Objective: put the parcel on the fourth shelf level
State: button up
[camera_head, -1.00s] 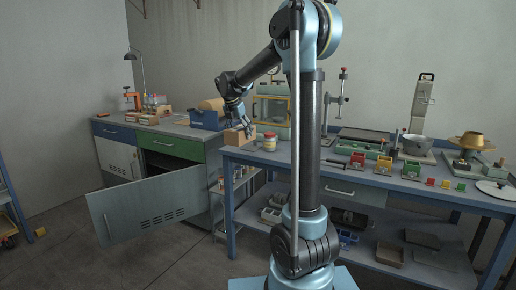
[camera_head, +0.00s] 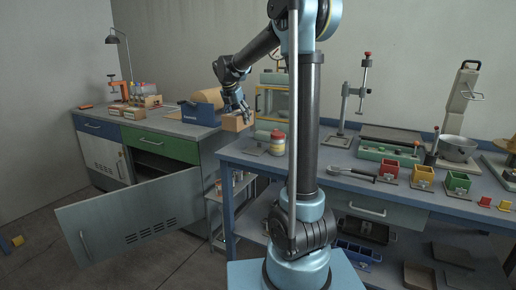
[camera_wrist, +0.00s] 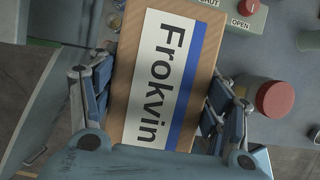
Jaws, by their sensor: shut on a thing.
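The parcel is a brown cardboard box (camera_head: 234,123) with a white and blue label reading "Frokvin", which fills the middle of the wrist view (camera_wrist: 165,75). My gripper (camera_head: 241,112) is shut on it, with one blue finger on each long side in the wrist view (camera_wrist: 155,105). In the head view the parcel is near the left end of the blue bench. A small shelf rack (camera_head: 228,190) stands between the two benches; its lower part is partly hidden by the open door, and I cannot count its levels.
A red-lidded jar (camera_head: 278,143) stands on the blue bench (camera_head: 330,158) close to the parcel. A cabinet door (camera_head: 130,214) hangs open in front of the left bench. Small coloured boxes (camera_head: 422,176) and tools line the bench to the right.

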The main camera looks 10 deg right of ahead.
notch_tip(320, 180, down, 5)
jog(key=shift+w+r, duration=0.1)
jog(key=shift+w, duration=0.05)
jog(key=shift+f, duration=2.4)
jog(key=o, duration=1.4)
